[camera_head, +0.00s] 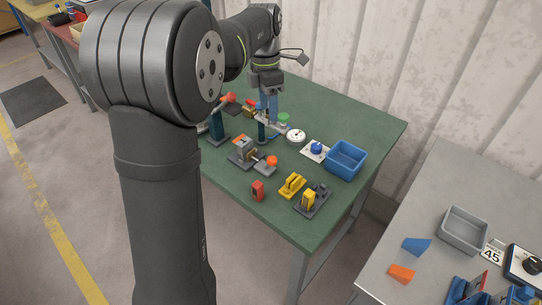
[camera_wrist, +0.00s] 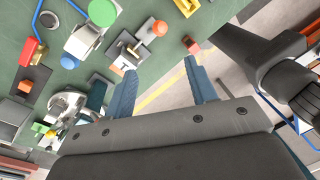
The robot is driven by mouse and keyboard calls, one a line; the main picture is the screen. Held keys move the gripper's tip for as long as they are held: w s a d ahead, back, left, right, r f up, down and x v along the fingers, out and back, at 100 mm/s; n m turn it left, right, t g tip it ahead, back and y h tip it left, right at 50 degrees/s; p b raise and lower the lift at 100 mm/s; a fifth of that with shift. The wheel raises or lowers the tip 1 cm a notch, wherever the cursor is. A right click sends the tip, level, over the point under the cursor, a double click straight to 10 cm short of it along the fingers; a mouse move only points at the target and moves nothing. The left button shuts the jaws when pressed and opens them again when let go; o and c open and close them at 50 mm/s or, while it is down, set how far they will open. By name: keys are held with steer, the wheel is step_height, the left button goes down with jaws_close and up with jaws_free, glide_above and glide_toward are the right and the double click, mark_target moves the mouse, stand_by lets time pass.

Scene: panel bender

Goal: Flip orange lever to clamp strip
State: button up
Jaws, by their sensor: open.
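An orange round knob (camera_head: 272,160) sits at the end of a short lever on the small grey clamp fixture (camera_head: 243,152), in the middle of the green table. In the wrist view the orange knob (camera_wrist: 160,27) shows near the top, right of the fixture (camera_wrist: 125,46). A small orange patch is at the fixture's far side. I cannot make out a separate strip. My gripper (camera_head: 268,106) is above the table, behind the fixture in the head view.
A red block (camera_head: 258,190), a yellow bracket (camera_head: 292,185) and a blue bin (camera_head: 346,160) stand nearby. A dial gauge (camera_head: 296,136) and a green disc (camera_head: 284,118) are close to my gripper. A teal post (camera_head: 217,128) with a red-orange handle stands left.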

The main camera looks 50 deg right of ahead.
mark_target(269, 163)
steer(key=f, duration=0.5)
steer(key=s+f, duration=0.1)
steer(key=f, duration=0.5)
steer(key=s+a+f, duration=0.1)
steer(key=f, duration=0.5)
steer(key=shift+f, duration=0.1)
